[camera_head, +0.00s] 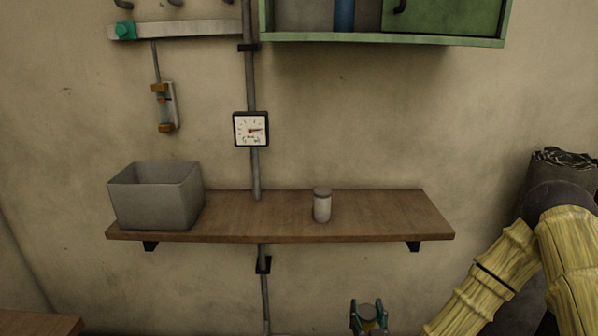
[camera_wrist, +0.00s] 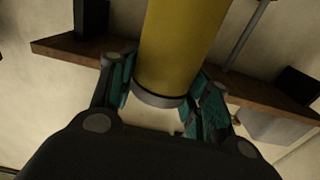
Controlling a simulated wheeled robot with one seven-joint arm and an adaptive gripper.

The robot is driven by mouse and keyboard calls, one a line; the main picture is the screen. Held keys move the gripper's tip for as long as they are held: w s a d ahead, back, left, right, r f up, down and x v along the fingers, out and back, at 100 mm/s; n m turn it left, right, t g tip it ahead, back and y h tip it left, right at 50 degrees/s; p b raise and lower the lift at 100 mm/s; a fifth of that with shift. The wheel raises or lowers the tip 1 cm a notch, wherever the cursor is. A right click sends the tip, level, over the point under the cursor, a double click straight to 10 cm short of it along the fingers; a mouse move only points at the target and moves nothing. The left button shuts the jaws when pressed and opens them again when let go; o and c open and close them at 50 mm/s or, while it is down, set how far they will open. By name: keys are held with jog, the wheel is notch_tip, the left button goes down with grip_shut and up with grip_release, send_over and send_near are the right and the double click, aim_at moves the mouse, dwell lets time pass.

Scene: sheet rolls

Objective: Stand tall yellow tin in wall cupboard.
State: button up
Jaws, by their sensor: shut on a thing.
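The tall yellow tin (camera_wrist: 180,45) fills the upper middle of the wrist view, with a grey rim at its near end. My gripper (camera_wrist: 168,98) has its teal-padded fingers shut on it from both sides. In the head view my gripper (camera_head: 368,318) is at the bottom edge, below the shelf and right of centre. The green wall cupboard (camera_head: 390,39) is at the top right, cut off by the frame. Its left part is open and a green door covers the right part.
A blue object (camera_head: 344,14) stands inside the cupboard's open part. A wooden shelf (camera_head: 380,215) below it carries a grey bin (camera_head: 150,200) and a small pale jar (camera_head: 322,206). A pipe (camera_head: 254,175) with a gauge (camera_head: 251,129) runs up the wall. The shelf's right end is clear.

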notch_tip(320, 180, up, 14)
jog(key=a+p, duration=0.1)
jog(key=p, duration=1.2)
jog(key=shift+s+f, duration=0.25)
jog(key=shift+s, duration=0.05)
